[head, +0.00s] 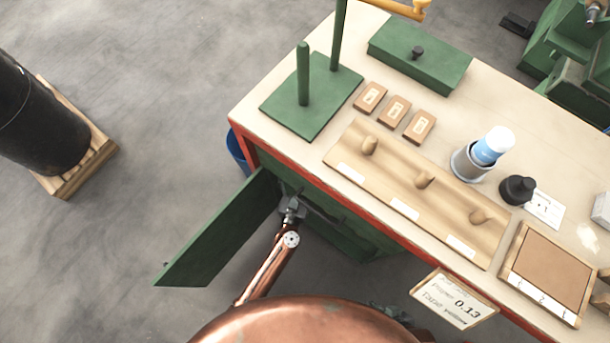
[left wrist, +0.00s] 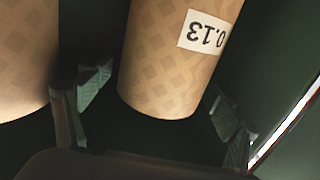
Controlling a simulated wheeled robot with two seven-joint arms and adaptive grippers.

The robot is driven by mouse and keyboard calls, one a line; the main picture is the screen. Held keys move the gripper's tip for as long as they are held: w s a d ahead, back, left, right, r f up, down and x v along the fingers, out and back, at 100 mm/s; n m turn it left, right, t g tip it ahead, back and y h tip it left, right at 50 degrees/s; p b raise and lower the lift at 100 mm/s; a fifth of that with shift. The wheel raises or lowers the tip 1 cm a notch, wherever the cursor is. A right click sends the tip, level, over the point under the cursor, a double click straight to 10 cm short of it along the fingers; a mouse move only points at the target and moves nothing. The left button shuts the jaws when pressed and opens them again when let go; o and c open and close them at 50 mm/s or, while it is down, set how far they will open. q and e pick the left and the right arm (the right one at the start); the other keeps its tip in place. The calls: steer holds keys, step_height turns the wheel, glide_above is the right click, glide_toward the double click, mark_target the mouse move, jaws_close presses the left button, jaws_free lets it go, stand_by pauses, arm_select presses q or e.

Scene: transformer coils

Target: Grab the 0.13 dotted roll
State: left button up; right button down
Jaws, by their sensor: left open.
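The 0.13 dotted roll (left wrist: 165,65) is a tan cylinder with a diamond-dot pattern and a white label that reads 0.13 upside down. It stands in the dark green cabinet, shown in the left wrist view. My left gripper (left wrist: 163,98) is open, with one finger on each side of the roll's lower end in the picture; I cannot tell whether they touch it. In the head view my left arm reaches into the cabinet (head: 345,232) under the table, and its fingers are hidden. My right gripper (head: 390,313) shows only partly at the bottom edge, behind my copper body.
Another dotted roll (left wrist: 22,60) stands close on the left in the left wrist view. The open cabinet door (head: 215,240) is left of my arm. The table (head: 440,110) above carries a pegged wooden board (head: 390,185). A sign (head: 455,300) reading 0.13 is at the table's front.

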arm_select(q)
steer(key=c, duration=2.1)
steer(key=shift+r, duration=0.1)
steer(key=shift+c, duration=0.4)
steer(key=shift+r, duration=0.1)
